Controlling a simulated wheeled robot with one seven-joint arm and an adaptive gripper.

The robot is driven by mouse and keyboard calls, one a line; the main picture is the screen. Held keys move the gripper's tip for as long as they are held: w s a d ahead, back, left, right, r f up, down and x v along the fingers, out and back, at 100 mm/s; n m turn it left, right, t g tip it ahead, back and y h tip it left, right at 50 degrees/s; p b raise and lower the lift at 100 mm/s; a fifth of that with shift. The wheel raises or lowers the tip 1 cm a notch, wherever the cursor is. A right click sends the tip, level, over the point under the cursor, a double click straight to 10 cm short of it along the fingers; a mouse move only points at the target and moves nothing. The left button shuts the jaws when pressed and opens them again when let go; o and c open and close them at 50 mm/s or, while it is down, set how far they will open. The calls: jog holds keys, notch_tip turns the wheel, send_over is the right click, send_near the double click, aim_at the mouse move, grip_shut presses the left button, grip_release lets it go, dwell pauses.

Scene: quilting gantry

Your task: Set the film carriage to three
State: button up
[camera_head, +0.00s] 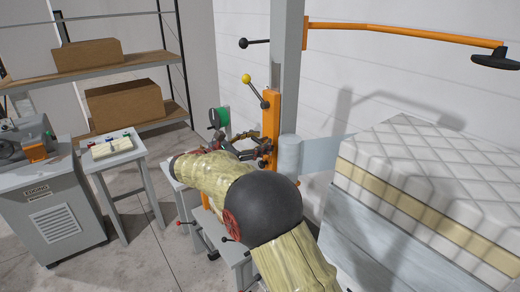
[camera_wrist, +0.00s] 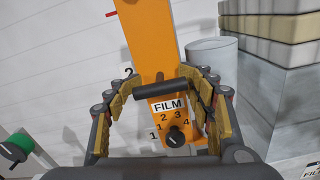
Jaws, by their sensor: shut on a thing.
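An orange upright (camera_wrist: 158,40) carries a white FILM label and a small dial (camera_wrist: 175,137) marked 1 to 4, with a black knob. I cannot tell which number the knob points at. A dark crossbar (camera_wrist: 172,91) spans the front of the orange part just above the label.
A pale film roll (camera_head: 290,155) stands right beside the upright, with a quilted mattress (camera_head: 430,150) further right. A lever with a yellow ball (camera_head: 246,78) sticks out above. A green dial (camera_head: 219,117) is at left. An orange boom (camera_head: 400,33) hangs overhead.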

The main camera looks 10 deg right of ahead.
aim_at(267, 121)
notch_tip(267, 121, up, 7)
jog(key=p, duration=0.3)
jog(key=shift+f, duration=0.15)
jog(key=shift+w, duration=0.1)
jog(key=o, duration=1.4)
jog(key=shift+o, duration=0.9)
jog(key=shift+a, duration=0.1)
jog(key=shift+f, duration=0.15)
jog(key=v, duration=1.2)
